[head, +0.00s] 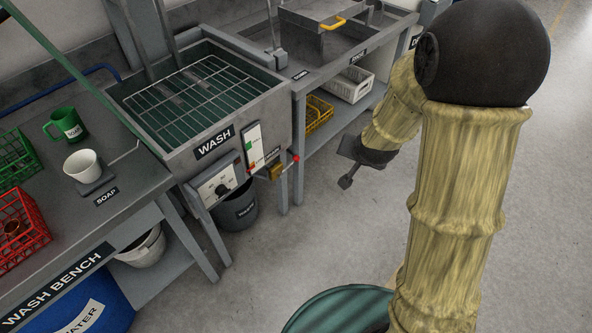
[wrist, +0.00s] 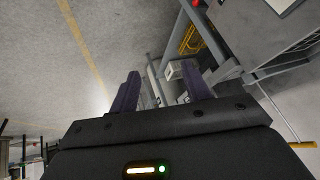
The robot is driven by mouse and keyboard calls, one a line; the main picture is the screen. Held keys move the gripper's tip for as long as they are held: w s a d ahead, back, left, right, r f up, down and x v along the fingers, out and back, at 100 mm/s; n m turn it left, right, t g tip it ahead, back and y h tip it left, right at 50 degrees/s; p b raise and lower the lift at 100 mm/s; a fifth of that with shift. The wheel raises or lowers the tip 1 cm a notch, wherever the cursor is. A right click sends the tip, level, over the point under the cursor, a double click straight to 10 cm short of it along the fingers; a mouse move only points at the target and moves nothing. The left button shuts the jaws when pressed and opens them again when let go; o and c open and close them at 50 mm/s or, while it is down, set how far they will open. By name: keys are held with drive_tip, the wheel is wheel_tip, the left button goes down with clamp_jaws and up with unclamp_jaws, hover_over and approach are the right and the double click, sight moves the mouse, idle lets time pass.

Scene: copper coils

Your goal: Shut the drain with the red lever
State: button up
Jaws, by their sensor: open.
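The red lever's knob (head: 295,158) shows at the front right of the wash tank (head: 222,130), just right of a brass-coloured valve (head: 276,172). A small red spot, likely the same knob (wrist: 196,3), shows at the top edge of the wrist view. My gripper (head: 346,166) is to the right of the lever, apart from it, over open floor. In the wrist view my gripper (wrist: 163,88) has its two fingers spread with nothing between them. The valve's outlet and the exact lever angle are too small to tell.
A dark grey bucket (head: 237,210) stands on the floor below the valve. A dial panel (head: 218,186) is left of the valve. A bench with a lower shelf holding a yellow basket (head: 318,114) and white crate (head: 347,88) stands behind. Open floor lies to the right.

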sight(296, 161)
drive_tip(key=w+a+f+m+t+b, duration=0.1)
drive_tip(key=w+a+f+t+b, duration=0.1)
drive_tip(key=w+f+b, duration=0.35)
drive_tip(key=w+a+f+m+t+b, duration=0.1)
drive_tip(key=w+a+f+b, duration=0.15)
drive_tip(key=f, duration=0.65)
drive_tip(key=w+a+f+m+t+b, duration=0.1)
drive_tip(key=w+a+f+t+b, duration=0.1)
drive_tip(key=w+f+b, duration=0.4)
drive_tip(key=a+f+t+y+b, duration=0.1)
drive_tip(key=a+f+b, duration=0.3)
drive_tip(key=f, duration=0.5)
drive_tip(key=a+f+m+t+y+b, duration=0.1)
drive_tip(key=a+f+t+b, duration=0.3)
drive_tip(key=f+b, duration=0.4)
wheel_tip(296, 161, down, 2)
drive_tip(key=shift+a+f+m+t+y, duration=0.15)
drive_tip(key=shift+a+m+t+y, duration=0.15)
drive_tip(key=shift+a+y, duration=0.15)
drive_tip(key=shift+w, duration=0.1)
drive_tip(key=shift+w, duration=0.1)
drive_tip(key=shift+w+a+b, duration=0.5)
drive_tip(key=shift+w+b, duration=0.45)
drive_tip(key=shift+w, duration=1.9)
drive_tip(key=shift+w+a+b, duration=0.45)
drive_tip(key=shift+w+b, duration=0.55)
drive_tip(key=shift+w, duration=1.8)
drive_tip(key=shift+w+a+b, duration=0.5)
drive_tip(key=shift+w+b, duration=0.45)
drive_tip(key=shift+w, duration=1.9)
